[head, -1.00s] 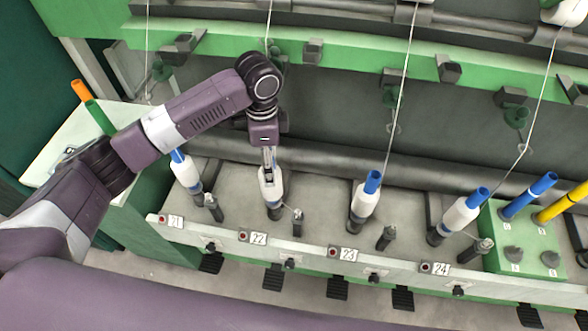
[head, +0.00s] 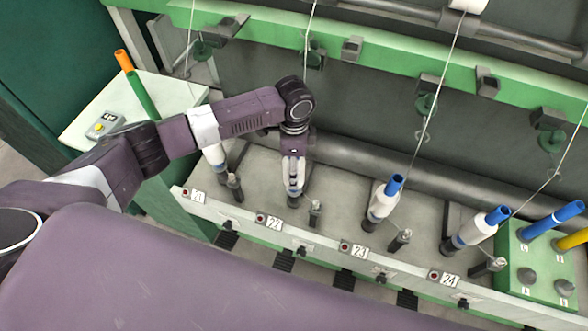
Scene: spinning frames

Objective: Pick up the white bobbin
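White bobbins on blue tubes stand on the spindles in a row. The one at position 22 (head: 294,188) is mostly covered by my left gripper (head: 293,178), which points down over it from above. I cannot tell whether the fingers are shut on it. The bobbin at 21 (head: 214,157) is partly behind my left arm. The bobbins at 23 (head: 382,203) and 24 (head: 476,232) stand tilted in view, with their blue tube tops showing. My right gripper is not in view.
A green block (head: 540,262) with blue (head: 552,221) and yellow tubes stands at the right. Threads run down from a green rail (head: 380,52).

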